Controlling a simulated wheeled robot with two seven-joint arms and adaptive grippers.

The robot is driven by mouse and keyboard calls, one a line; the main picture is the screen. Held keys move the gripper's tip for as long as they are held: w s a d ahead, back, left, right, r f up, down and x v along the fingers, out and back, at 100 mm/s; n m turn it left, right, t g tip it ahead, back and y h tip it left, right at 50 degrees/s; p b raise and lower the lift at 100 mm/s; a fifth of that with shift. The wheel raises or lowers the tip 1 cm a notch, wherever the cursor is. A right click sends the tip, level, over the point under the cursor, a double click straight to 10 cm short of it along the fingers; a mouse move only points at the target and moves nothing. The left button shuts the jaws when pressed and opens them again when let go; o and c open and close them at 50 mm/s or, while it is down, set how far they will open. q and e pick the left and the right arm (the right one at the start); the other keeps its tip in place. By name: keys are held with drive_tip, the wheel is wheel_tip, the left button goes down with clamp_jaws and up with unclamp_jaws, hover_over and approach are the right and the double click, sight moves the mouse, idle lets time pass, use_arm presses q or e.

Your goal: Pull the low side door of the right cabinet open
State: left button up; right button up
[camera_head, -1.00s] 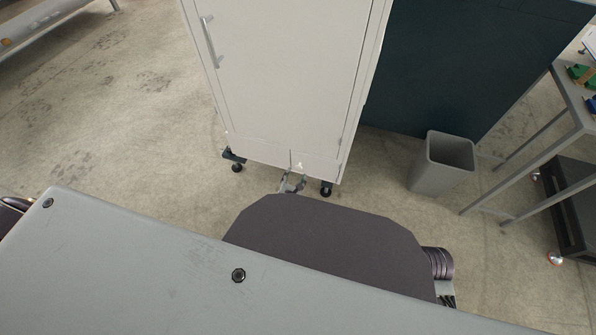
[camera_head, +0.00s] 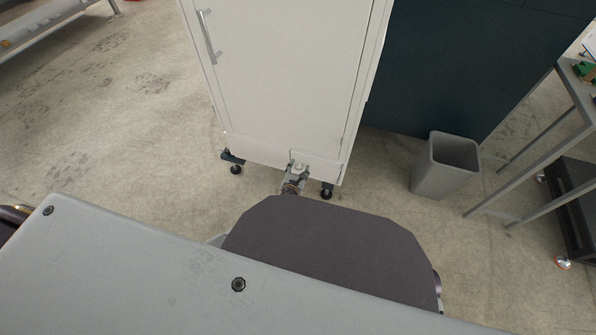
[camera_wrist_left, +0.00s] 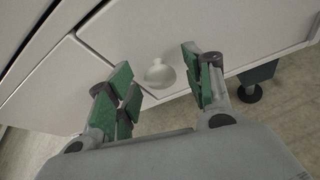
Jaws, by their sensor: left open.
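The white right cabinet (camera_head: 290,75) stands ahead of me on casters. Its low door (camera_wrist_left: 125,30) shows in the left wrist view as a white panel with a thin seam around part of its edge and looks shut. A pale round knob (camera_wrist_left: 159,74) sits on this panel near the seam's corner. My left gripper (camera_wrist_left: 160,88) is open, with its green-padded fingers on either side of the knob and a gap on both sides. In the head view, the left gripper (camera_head: 294,175) is small, at the cabinet's lower front edge. My right gripper is not in view.
The tall upper door has a bar handle (camera_head: 209,36). A caster (camera_head: 327,191) stands under the cabinet near my left gripper. A grey bin (camera_head: 443,168) and a metal-legged table (camera_head: 545,145) stand to the right. The floor at the left is clear.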

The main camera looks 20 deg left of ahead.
use_arm(q)
clamp_jaws()
idle(0.3)
drive_tip(key=shift+s, duration=0.1)
